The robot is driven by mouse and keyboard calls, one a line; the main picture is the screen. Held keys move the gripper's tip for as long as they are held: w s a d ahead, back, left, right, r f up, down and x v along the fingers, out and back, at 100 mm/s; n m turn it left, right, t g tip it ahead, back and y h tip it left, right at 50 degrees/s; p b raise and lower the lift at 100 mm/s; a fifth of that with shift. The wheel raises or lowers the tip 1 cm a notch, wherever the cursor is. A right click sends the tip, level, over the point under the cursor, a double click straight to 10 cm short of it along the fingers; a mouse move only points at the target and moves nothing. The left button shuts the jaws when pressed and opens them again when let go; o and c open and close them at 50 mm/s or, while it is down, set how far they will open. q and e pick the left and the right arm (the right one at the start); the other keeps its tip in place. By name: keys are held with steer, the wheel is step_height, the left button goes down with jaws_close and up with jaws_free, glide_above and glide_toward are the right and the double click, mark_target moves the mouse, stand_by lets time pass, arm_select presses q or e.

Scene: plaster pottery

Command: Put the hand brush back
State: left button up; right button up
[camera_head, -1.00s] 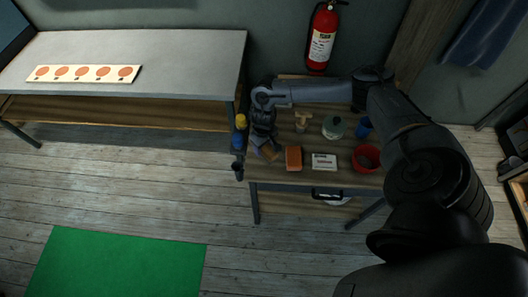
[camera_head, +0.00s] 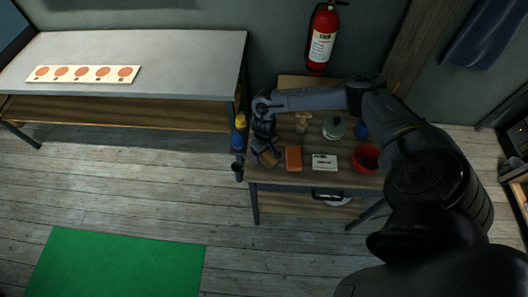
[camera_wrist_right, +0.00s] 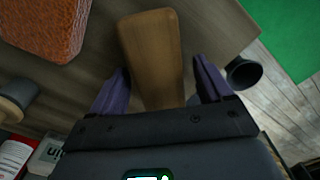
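A tan wooden piece, which looks like the hand brush (camera_wrist_right: 152,55), lies on the small workbench at its left front. In the right wrist view it lies lengthwise between the two purple fingers of my right gripper (camera_wrist_right: 160,80). A narrow gap shows between the wood and each finger, so the gripper looks open around it. In the head view, my right gripper (camera_head: 262,149) is low over the bench's left end, and the brush (camera_head: 269,158) shows just below it. Its bristles are hidden. My left gripper is not in view.
An orange-brown block (camera_head: 293,158) lies close right of the brush, then a white box (camera_head: 324,162) and a red bowl (camera_head: 366,158). A dark cup-like holder (camera_head: 237,166) is at the bench's left edge. Blue and yellow bottles (camera_head: 239,130) stand behind it.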

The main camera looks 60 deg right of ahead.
steer(key=shift+r, duration=0.1)
steer(key=shift+r, duration=0.25)
step_height(320, 180, up, 10)
steer(key=p, duration=0.1)
steer(key=w+a+n+t+y, duration=0.25)
steer(key=a+n+t, duration=0.55)
steer(key=a, duration=2.4)
steer(key=s+d+r+m+g+h, duration=0.1)
steer(key=s+d+g, duration=0.1)
steer(key=s, duration=0.5)
steer(key=s+d+r+g+h, duration=0.1)
steer(key=s+d+r+g, duration=0.1)
steer(key=s+d, duration=0.3)
steer(key=s, duration=0.3)
steer(key=shift+m, duration=0.4)
